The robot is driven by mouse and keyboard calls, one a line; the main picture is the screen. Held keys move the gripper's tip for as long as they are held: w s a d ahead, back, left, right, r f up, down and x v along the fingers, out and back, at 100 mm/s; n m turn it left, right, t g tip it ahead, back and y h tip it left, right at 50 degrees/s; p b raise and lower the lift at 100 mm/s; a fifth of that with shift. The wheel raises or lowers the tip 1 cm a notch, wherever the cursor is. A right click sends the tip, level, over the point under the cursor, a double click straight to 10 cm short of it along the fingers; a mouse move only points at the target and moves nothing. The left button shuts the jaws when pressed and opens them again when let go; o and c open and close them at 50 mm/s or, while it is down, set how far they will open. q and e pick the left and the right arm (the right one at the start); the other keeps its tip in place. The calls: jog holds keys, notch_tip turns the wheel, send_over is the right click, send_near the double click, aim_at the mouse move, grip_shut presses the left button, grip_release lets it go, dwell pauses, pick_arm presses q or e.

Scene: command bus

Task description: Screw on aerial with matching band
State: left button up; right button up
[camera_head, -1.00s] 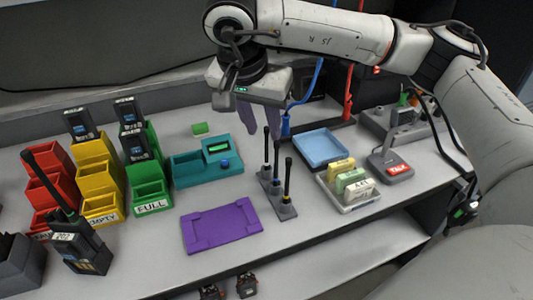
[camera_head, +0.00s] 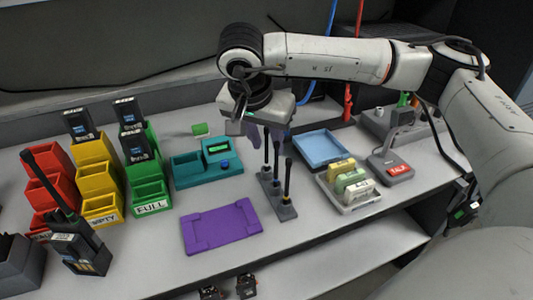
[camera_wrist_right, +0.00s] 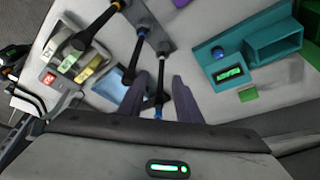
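In the right wrist view the rear aerial (camera_wrist_right: 160,78) rises between the open fingers of the gripper (camera_wrist_right: 161,92), with a gap visible on both sides. A radio with an aerial (camera_head: 80,252) stands front left. My left gripper is not in view.
A purple mat (camera_head: 221,228) lies in the middle. Behind it are a teal tester (camera_head: 190,173) and red, yellow and green bins (camera_head: 152,190). To the right are a blue tray (camera_head: 320,149), a card holder (camera_head: 350,203) and a microphone stand (camera_head: 391,172).

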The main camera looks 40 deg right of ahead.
grip_shut()
notch_tip(320, 180, up, 10)
jog(key=shift+r, duration=0.1)
dwell(0.5)
